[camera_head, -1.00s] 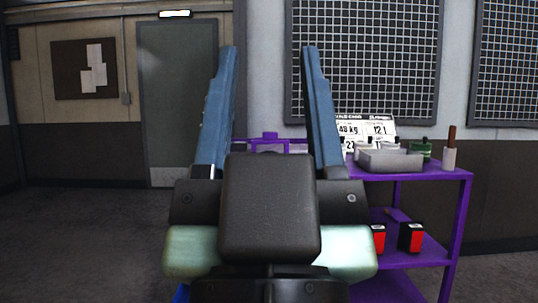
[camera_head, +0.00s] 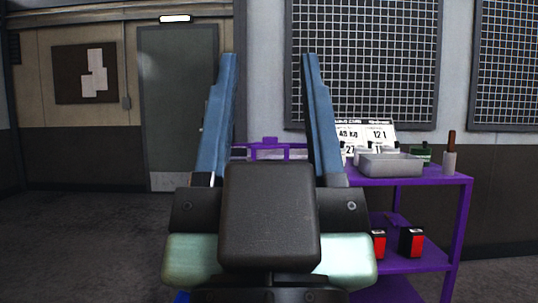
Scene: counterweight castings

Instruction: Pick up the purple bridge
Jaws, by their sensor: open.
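A purple, bridge-like shape (camera_head: 270,146) with a small raised block on top shows between my fingers, at the left part of the purple cart. My gripper's dark body hides its lower part, and I cannot tell whether it rests on the cart top or joins it. My gripper (camera_head: 269,58) is open and empty, its two long blue fingers pointing up and away. The shape appears beyond the gripper, framed by the fingers, with no contact visible.
The purple cart (camera_head: 463,182) carries a grey tray (camera_head: 390,166), a sign card (camera_head: 378,134), a green item (camera_head: 423,154) and a cup with a brown handle (camera_head: 449,162). Red-and-black boxes (camera_head: 411,242) stand on its lower shelf. Open floor lies at left.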

